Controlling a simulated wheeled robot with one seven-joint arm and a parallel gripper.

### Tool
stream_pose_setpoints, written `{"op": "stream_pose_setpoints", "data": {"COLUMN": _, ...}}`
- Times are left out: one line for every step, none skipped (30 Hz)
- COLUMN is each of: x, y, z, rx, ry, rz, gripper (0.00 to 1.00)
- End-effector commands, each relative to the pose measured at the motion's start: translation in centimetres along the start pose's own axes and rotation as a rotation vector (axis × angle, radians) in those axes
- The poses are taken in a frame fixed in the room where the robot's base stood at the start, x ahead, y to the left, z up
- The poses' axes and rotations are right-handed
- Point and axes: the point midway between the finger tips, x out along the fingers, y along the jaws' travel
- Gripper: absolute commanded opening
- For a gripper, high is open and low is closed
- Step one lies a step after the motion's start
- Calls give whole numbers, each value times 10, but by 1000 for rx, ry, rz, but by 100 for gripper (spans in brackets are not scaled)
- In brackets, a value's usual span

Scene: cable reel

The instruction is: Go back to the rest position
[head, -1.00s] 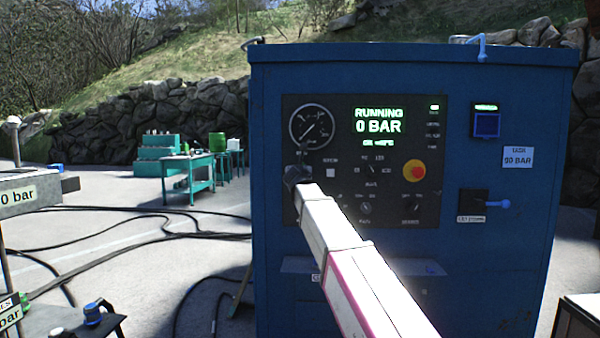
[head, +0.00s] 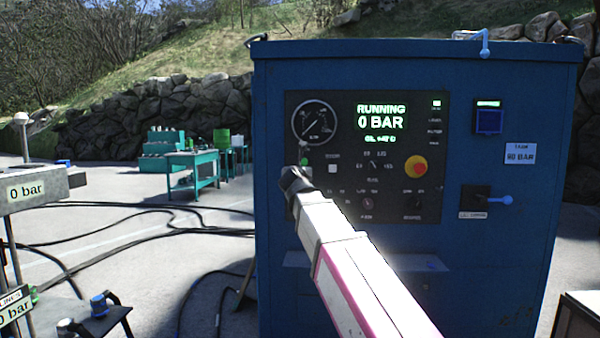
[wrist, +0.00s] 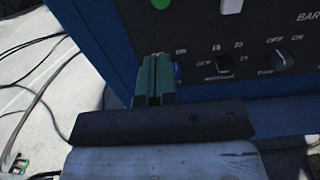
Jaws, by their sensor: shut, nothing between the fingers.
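My gripper (head: 303,163) is in front of the left part of the dark control panel (head: 432,205) on the blue cabinet (head: 410,295). In the wrist view my gripper (wrist: 155,75) shows two green fingers side by side, shut with nothing between them. Behind the fingertips a small blue part of the panel is partly hidden. I cannot tell whether the fingertips touch the panel. The display (head: 380,118) reads RUNNING and 0 BAR.
A round gauge (head: 314,122), a red stop button on yellow (head: 415,166) and a lever with a blue handle (head: 498,199) are on the cabinet. Green workbenches (head: 193,170) stand behind left. Black hoses (head: 140,238) lie on the ground.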

Motion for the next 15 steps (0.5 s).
{"op": "stream_pose_setpoints", "data": {"x": 0, "y": 0, "z": 0, "rx": 0, "ry": 0, "rz": 0, "gripper": 0}}
{"op": "stream_pose_setpoints", "data": {"x": 0, "y": 0, "z": 0, "rx": 0, "ry": 0, "rz": 0, "gripper": 0}}
{"op": "stream_pose_setpoints", "data": {"x": 0, "y": 0, "z": 0, "rx": 0, "ry": 0, "rz": 0, "gripper": 0}}
{"op": "stream_pose_setpoints", "data": {"x": 0, "y": 0, "z": 0, "rx": 0, "ry": 0, "rz": 0, "gripper": 0}}
{"op": "stream_pose_setpoints", "data": {"x": 0, "y": 0, "z": 0, "rx": 0, "ry": 0, "rz": 0, "gripper": 0}}
{"op": "stream_pose_setpoints", "data": {"x": 0, "y": 0, "z": 0, "rx": 0, "ry": 0, "rz": 0, "gripper": 0}}
{"op": "stream_pose_setpoints", "data": {"x": 0, "y": 0, "z": 0, "rx": 2, "ry": 1, "rz": -1, "gripper": 0}}
{"op": "stream_pose_setpoints", "data": {"x": 1, "y": -1, "z": -2, "rx": 6, "ry": 4, "rz": -2, "gripper": 0}}
{"op": "stream_pose_setpoints", "data": {"x": 1, "y": -3, "z": -6, "rx": 20, "ry": 11, "rz": -5, "gripper": 0}}
{"op": "stream_pose_setpoints", "data": {"x": 2, "y": -5, "z": -11, "rx": 37, "ry": 21, "rz": -10, "gripper": 0}}
{"op": "stream_pose_setpoints", "data": {"x": 3, "y": -8, "z": -18, "rx": 60, "ry": 34, "rz": -16, "gripper": 0}}
{"op": "stream_pose_setpoints", "data": {"x": 5, "y": -14, "z": -30, "rx": 102, "ry": 56, "rz": -27, "gripper": 0}}
{"op": "stream_pose_setpoints", "data": {"x": 6, "y": -19, "z": -41, "rx": 142, "ry": 76, "rz": -39, "gripper": 0}}
{"op": "stream_pose_setpoints", "data": {"x": 8, "y": -25, "z": -54, "rx": 190, "ry": 100, "rz": -54, "gripper": 0}}
{"op": "stream_pose_setpoints", "data": {"x": 10, "y": -34, "z": -73, "rx": 261, "ry": 135, "rz": -78, "gripper": 0}}
